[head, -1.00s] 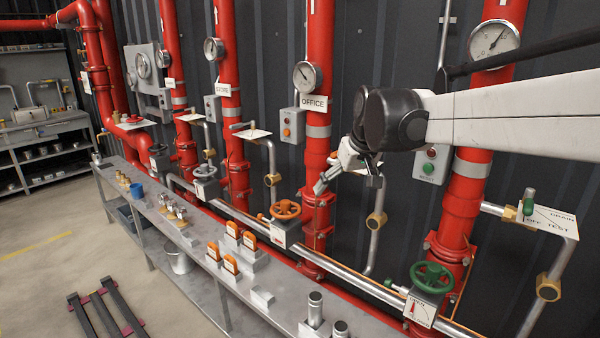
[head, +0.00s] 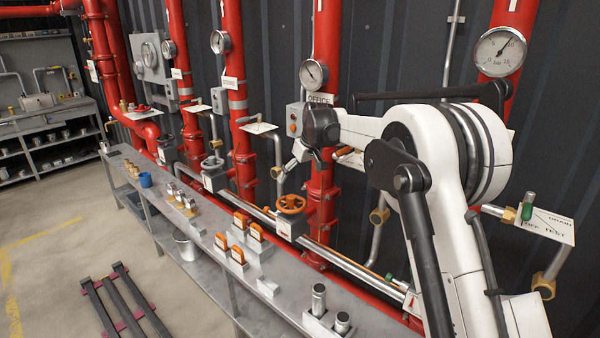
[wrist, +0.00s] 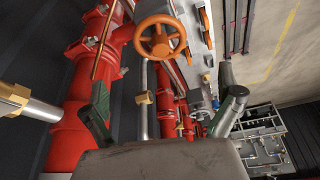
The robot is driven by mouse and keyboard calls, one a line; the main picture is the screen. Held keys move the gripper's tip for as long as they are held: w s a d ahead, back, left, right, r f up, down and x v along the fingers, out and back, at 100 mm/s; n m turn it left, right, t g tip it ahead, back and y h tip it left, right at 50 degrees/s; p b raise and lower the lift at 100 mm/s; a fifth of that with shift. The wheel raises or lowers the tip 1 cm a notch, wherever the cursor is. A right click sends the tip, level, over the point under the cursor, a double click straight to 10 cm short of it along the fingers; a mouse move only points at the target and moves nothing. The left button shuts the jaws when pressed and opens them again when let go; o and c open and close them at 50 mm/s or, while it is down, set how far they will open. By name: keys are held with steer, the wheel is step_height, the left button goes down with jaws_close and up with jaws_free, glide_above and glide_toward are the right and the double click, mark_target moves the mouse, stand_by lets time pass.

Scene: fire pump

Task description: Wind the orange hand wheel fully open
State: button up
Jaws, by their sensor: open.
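The orange hand wheel (head: 291,204) sits on a grey valve block on the silver pipe, at the foot of the OFFICE riser. It also shows in the wrist view (wrist: 159,41), top centre, ahead of my fingertips. My gripper (head: 298,166) is open and empty, hanging above the wheel, in front of the red riser. In the wrist view its two fingers (wrist: 165,105) stand wide apart, and the wheel lies beyond the gap between them. No contact with the wheel shows. The exact distance to the wheel is hard to tell.
The red OFFICE riser (head: 322,150) stands close behind my gripper. A bent grey drain pipe (head: 278,165) is just left. The bench (head: 205,250) in front carries orange-topped blocks (head: 238,254) and metal cylinders (head: 318,298). My arm hides much of the right side.

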mark_target(292, 197)
steer(key=p+x, duration=0.1)
steer(key=x, duration=1.3)
